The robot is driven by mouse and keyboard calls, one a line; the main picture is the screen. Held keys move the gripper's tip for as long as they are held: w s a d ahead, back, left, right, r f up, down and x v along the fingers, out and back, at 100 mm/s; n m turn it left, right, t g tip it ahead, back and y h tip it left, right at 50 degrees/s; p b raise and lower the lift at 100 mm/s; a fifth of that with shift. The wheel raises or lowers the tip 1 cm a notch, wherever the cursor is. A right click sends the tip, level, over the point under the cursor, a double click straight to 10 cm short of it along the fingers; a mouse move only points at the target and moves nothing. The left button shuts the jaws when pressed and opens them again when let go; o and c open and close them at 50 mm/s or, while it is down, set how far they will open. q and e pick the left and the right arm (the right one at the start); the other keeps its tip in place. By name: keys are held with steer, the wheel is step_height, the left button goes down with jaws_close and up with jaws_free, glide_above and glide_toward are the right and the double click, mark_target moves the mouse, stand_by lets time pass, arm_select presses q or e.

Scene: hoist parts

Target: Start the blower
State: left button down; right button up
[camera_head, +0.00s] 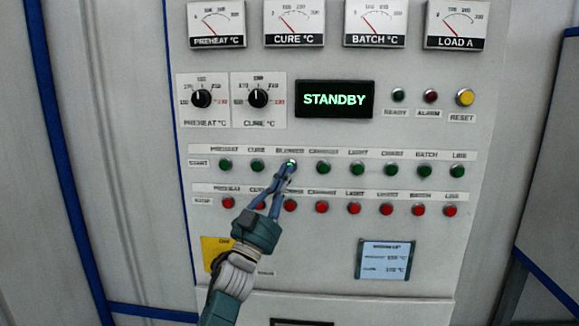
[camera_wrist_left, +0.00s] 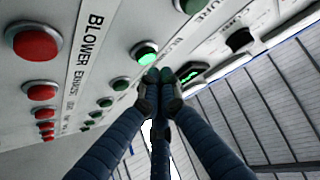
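The control panel has a START row of green buttons and a lower row of red buttons. The blower start button (camera_head: 291,163) is third from the left and glows brighter than its neighbours. The lit green button also shows in the left wrist view (camera_wrist_left: 146,54). My left gripper (camera_head: 288,168) reaches up from below, its fingertips together and empty at this button. In the left wrist view the closed fingertips (camera_wrist_left: 159,82) are right beside the button; I cannot tell whether they touch it. My right gripper is not in view.
The display (camera_head: 335,99) reads STANDBY. Dials (camera_head: 258,98) and gauges (camera_head: 294,22) sit above the buttons. The red blower button (camera_head: 290,205) is just right of my fingers. Other green buttons (camera_head: 323,168) are close on both sides.

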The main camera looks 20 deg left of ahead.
arm_select(q)
steer(key=s+p, duration=0.1)
steer(key=s, duration=0.1)
steer(key=s+d+p, duration=0.1)
steer(key=s, duration=0.2)
steer(key=shift+d, duration=0.1)
stand_by(0.4)
steer(key=shift+w+f, duration=0.1)
stand_by(0.4)
